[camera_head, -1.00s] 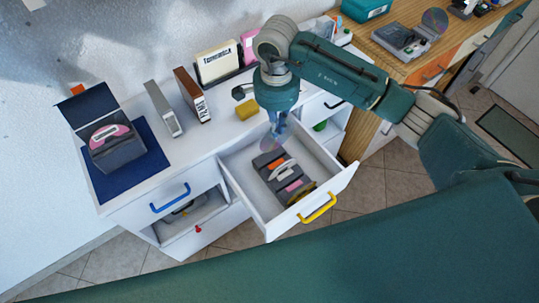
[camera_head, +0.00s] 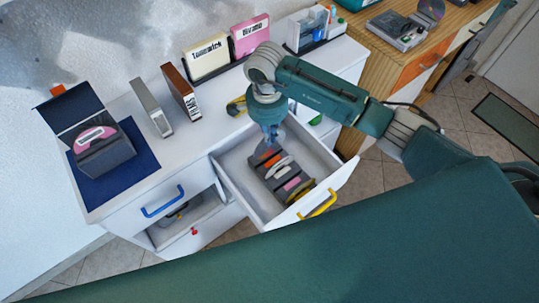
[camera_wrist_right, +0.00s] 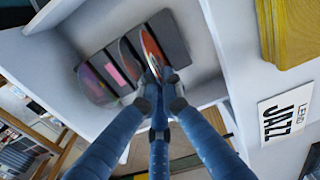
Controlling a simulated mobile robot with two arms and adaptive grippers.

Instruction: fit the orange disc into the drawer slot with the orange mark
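My right gripper (camera_head: 271,138) is over the back of the open drawer (camera_head: 234,165), pointing down. In the right wrist view its fingers (camera_wrist_right: 158,82) are closed together on the edge of the orange disc (camera_wrist_right: 151,48), which stands on edge. The disc is at the end of the dark slotted rack (camera_wrist_right: 173,42); how deep it sits in a slot I cannot tell. In the head view the rack (camera_head: 268,179) shows orange (camera_head: 267,154) at its back end, below the gripper, which partly hides that area. My left gripper is not in view.
The rack also holds other discs, including a purple one (camera_wrist_right: 92,84), and has a pink mark (camera_wrist_right: 113,69). The drawer walls stand close around. A yellow object (camera_head: 237,106), upright cases (camera_head: 181,92) and an open box (camera_head: 103,148) stand on the white cabinet top.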

